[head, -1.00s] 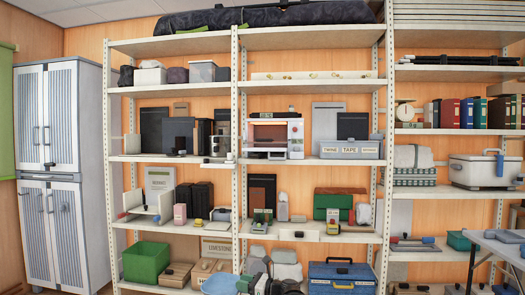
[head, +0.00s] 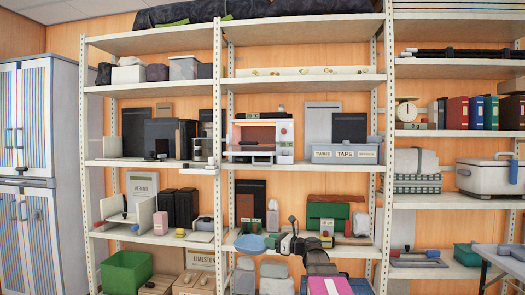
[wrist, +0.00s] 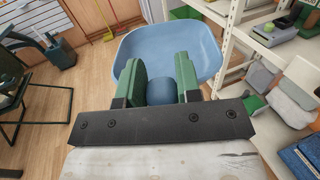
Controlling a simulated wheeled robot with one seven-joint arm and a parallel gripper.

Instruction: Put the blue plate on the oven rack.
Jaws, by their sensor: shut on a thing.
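The blue plate (head: 251,244) is held up in front of the shelving, at about the height of the middle shelf. In the wrist view the plate (wrist: 205,42) looks like a shallow dish with a raised rim. My gripper (wrist: 159,82) has its green fingers shut on a rounded blue part at the plate's near side. In the head view my gripper (head: 273,243) is small, just right of the plate. The white oven (head: 285,139) stands on a shelf above and shows an open, orange-lit front. Its rack is too small to make out clearly.
A grey box labelled TWINE and TAPE (head: 346,153) stands right of the oven, and dark panels (head: 170,135) stand to its left. A white shelf post (head: 218,190) rises left of the oven. Open floor (wrist: 85,75) shows left of the plate.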

